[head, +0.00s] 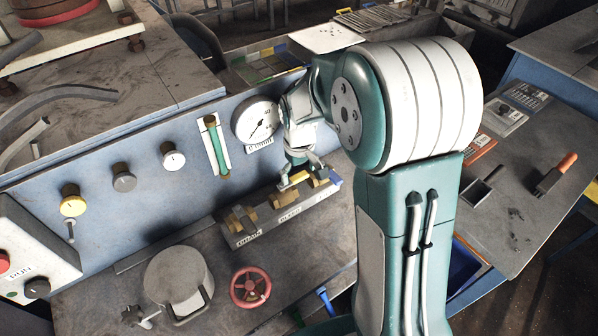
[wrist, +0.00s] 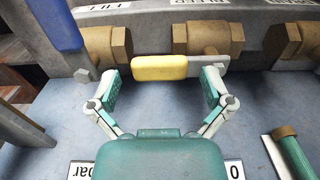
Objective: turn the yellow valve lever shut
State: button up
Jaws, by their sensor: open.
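The yellow valve lever (wrist: 160,68) lies sideways across the wrist view, in front of the brass valves. Its bare metal end runs right, by the middle brass valve (wrist: 205,38). The brass valves sit in a row on a grey labelled block (head: 283,219).
A blue lever (wrist: 58,24) stands close at the upper left in the wrist view. A pressure gauge (head: 256,120) and a green sight tube (head: 217,147) are on the blue panel beside my wrist. A red handwheel (head: 250,287) and a lidded pot (head: 178,280) stand on the bench.

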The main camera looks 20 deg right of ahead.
jog(key=shift+s, duration=0.1)
jog(key=c, duration=1.2)
jog(key=shift+c, duration=0.2)
